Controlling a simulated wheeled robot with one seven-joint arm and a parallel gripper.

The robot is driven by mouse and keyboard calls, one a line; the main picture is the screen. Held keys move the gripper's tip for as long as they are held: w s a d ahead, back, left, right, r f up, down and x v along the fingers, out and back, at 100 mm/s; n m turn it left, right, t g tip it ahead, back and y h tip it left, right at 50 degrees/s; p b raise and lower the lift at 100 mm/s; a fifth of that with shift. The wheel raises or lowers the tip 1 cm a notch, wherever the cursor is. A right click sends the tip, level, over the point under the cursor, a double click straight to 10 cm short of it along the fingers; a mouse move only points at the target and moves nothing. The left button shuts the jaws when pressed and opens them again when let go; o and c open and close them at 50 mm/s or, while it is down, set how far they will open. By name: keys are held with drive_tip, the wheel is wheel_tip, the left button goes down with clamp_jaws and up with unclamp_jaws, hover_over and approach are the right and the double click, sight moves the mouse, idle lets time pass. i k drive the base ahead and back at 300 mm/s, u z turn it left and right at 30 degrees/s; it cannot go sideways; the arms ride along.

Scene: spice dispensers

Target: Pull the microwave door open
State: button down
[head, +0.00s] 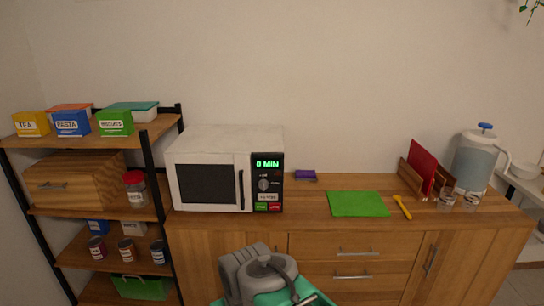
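The white microwave (225,140) stands on the left end of the wooden counter in the head view. Its door (207,207), with a dark window (208,184), looks shut and flush with the front. A dark vertical handle (242,188) is on the door's right side, next to the black control panel (268,182). The display reads 0 MIN in green. Grey and teal parts of my own body show at the bottom middle, below and in front of the microwave. I cannot make out my gripper's fingers, and nothing touches the handle.
Left of the microwave is a shelf (150,131) with boxes and jars. The space before the door looks clear.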

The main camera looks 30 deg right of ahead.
sight(199, 182)
drive_tip(key=z, duration=0.25)
drive_tip(key=i, duration=0.85)
drive_tip(key=u, duration=0.8)
drive_tip(key=i, duration=0.5)
drive_tip(key=u, duration=0.5)
